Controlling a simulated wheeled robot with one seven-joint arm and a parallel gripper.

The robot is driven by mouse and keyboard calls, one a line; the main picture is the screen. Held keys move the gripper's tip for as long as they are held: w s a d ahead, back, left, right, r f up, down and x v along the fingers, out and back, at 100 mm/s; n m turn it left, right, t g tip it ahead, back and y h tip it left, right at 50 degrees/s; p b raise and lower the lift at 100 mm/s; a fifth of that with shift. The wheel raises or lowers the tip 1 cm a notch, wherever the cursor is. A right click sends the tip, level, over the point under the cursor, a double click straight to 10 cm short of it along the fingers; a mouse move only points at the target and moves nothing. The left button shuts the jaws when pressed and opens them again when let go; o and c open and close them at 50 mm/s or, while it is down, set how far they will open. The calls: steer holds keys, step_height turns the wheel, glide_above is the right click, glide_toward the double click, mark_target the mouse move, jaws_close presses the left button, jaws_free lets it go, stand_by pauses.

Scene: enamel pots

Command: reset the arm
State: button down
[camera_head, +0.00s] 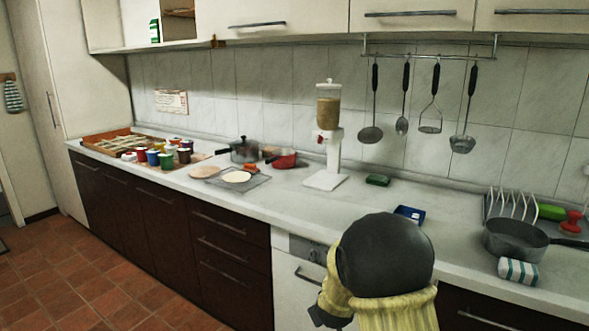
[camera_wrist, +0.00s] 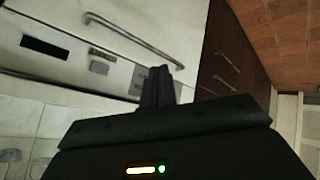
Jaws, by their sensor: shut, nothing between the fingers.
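My gripper (camera_wrist: 158,86) shows in the wrist view with its two dark fingers together and nothing between them. It is in front of the white dishwasher front (camera_wrist: 110,65) and the dark brown drawers (camera_wrist: 225,60), with a gap I cannot judge. In the head view my arm, black and pale yellow, stands at the bottom right of centre, in front of the counter. The fingers cannot be made out there. A grey pot (camera_head: 244,151) and a small red pot (camera_head: 283,160) stand on the counter near the back wall.
The counter (camera_head: 300,205) carries several coloured cups (camera_head: 153,157), a wooden tray (camera_head: 110,137), a dispenser (camera_head: 327,140), a blue box (camera_head: 409,214) and a grey pan (camera_head: 514,238). Utensils (camera_head: 436,100) hang on the wall. The tiled floor (camera_head: 90,275) at left is clear.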

steer(key=s+d+r+m+g, duration=0.2)
steer(key=s, duration=0.7)
steer(key=s+d+r+m+g+y+p, duration=0.1)
steer(key=s+d+g, duration=0.1)
steer(key=s, duration=0.6)
steer(key=s+d+r+m+g, duration=0.2)
steer(key=s, duration=0.7)
step_height(320, 180, up, 22)
steer(key=p, duration=2.2)
steer(key=shift+w+a, duration=0.2)
steer(key=shift+w, duration=0.15)
steer(key=shift+f, duration=0.1)
